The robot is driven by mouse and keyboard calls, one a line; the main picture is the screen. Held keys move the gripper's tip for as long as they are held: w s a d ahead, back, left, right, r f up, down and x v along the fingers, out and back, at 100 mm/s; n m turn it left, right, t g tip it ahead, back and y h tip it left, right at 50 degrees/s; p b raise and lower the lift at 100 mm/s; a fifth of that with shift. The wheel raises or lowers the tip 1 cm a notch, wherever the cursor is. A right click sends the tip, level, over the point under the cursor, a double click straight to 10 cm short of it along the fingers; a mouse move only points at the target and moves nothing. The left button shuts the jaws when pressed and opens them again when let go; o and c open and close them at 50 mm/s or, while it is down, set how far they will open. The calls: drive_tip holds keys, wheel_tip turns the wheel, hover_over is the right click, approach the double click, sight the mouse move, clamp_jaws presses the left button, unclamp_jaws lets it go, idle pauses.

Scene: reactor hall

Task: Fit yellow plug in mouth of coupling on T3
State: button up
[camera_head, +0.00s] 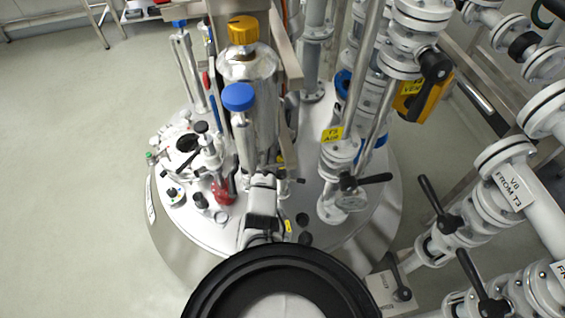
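A round steel reactor lid (222,234) fills the middle, crowded with fittings. I cannot tell which fitting is the T3 coupling, and no coupling mouth is clear. An orange-yellow cap (243,30) tops a shiny metal cylinder at the upper middle. A small yellow piece (288,226) shows on the lid near the lower middle. I cannot tell if either is the yellow plug. A black ring with a white centre at the bottom edge looks like part of my arm and hides the lid's near side. My gripper's fingers cannot be made out, nor anything held.
A blue cap (238,97) tops a tall fitting in front of the cylinder. Pipes with a yellow label (332,134) and a black-handled valve (365,182) rise on the right. Left floor is clear.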

drive_tip(key=shift+f+b, duration=3.95)
drive_tip(key=shift+f, duration=0.65)
drive_tip(key=o, duration=1)
drive_tip(key=r, duration=0.4)
drive_tip(key=w+r, duration=0.1)
drive_tip(key=r, duration=0.3)
drive_tip(key=a+r, duration=0.1)
drive_tip(key=r, duration=0.3)
drive_tip(key=shift+w+a, duration=0.1)
drive_tip(key=shift+w, duration=0.05)
drive_tip(key=shift+f, duration=0.1)
